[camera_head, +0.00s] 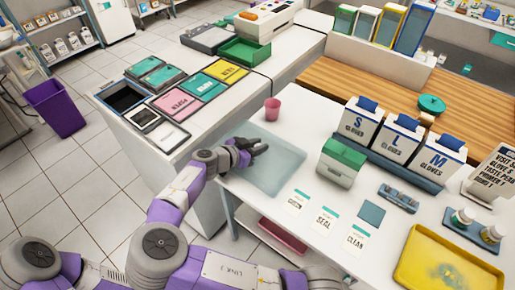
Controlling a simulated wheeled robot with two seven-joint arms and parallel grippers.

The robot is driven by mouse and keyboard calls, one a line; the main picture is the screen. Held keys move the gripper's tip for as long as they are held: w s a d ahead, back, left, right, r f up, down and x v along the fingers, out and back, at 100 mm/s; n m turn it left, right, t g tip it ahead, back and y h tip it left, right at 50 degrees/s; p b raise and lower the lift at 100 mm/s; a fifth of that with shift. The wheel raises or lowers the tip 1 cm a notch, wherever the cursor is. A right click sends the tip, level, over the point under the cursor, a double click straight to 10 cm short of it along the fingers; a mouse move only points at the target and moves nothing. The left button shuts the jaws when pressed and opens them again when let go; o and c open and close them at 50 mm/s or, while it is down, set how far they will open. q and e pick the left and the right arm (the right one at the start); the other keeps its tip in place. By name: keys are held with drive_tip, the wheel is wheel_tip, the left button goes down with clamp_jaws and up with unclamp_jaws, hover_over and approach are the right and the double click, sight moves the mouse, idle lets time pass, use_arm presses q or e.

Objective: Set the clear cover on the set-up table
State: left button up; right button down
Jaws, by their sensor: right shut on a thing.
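The clear cover (277,174) is a pale, see-through bluish rectangle over the left end of the white set-up table (250,200). My right gripper (262,148) reaches in from the lower left and is shut on the cover near its far left part. The fingers are small and dark here, so the exact grip is hard to see. I cannot tell whether the cover touches the table top or is slightly above it. My left gripper is not in view.
A pink cup (272,109) stands just behind the cover. A green-lidded box (342,162), white labelled cards (325,219) and glove boxes (401,140) are to the right. A yellow tray (405,275) lies at lower right. A purple bin (56,108) stands on the floor.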

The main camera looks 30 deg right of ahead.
drive_tip(key=shift+f, duration=0.2)
drive_tip(key=c, duration=0.9)
unclamp_jaws()
drive_tip(key=shift+r, duration=0.15)
drive_tip(key=shift+a+r, duration=0.15)
drive_tip(key=shift+a, duration=0.05)
drive_tip(key=p+v, duration=0.3)
drive_tip(key=v, duration=0.8)
drive_tip(key=shift+a, duration=0.25)
drive_tip(key=shift+s+r, duration=0.1)
drive_tip(key=shift+s, duration=0.05)
